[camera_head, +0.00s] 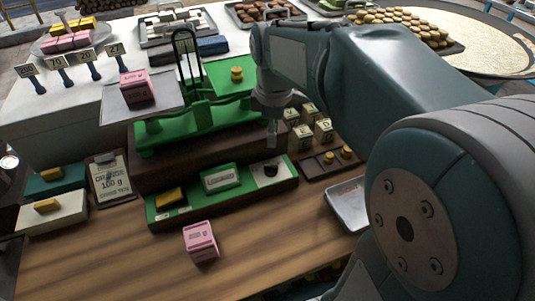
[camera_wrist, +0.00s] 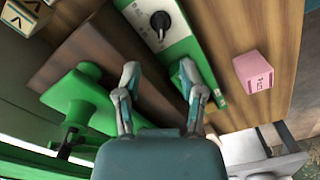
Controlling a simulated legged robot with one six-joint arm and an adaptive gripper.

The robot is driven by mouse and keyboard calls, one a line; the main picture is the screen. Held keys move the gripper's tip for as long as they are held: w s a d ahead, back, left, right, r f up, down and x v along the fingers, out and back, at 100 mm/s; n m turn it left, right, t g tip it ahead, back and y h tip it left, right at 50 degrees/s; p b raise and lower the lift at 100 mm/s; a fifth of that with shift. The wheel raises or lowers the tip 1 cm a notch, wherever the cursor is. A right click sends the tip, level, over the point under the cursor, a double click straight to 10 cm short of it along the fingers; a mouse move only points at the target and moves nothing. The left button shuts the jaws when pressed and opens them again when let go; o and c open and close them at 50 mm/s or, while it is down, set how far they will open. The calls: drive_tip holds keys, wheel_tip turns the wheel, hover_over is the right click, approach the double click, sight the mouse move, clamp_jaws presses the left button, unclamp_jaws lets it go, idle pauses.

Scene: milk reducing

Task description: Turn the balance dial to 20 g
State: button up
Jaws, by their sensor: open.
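The dial is a black knob (camera_head: 270,170) on a white plate at the right end of a long green panel (camera_head: 160,217). In the wrist view, the knob (camera_wrist: 160,20) shows at the top, with a pale pointer line; its scale marks are too small to read. The green balance (camera_head: 190,122) stands behind the panel on a dark wooden base. Its left pan (camera_head: 115,110) holds a pink box (camera_head: 136,86); its right pan (camera_head: 222,70) holds a brass weight. My gripper (camera_head: 272,133) is open and empty above the panel's back edge, apart from the knob; its spread fingers (camera_wrist: 158,72) show below the knob.
Another pink box (camera_head: 201,242) stands on the table before the panel. Lettered blocks (camera_head: 302,136) and a weight tray (camera_head: 327,164) lie right of it, near a metal tray (camera_head: 350,203). Wooden table in front is mostly clear.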

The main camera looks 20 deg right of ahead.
sight(272, 166)
wheel_tip(272, 166, down, 11)
drive_tip(key=shift+r, duration=0.2)
idle(0.3)
clamp_jaws()
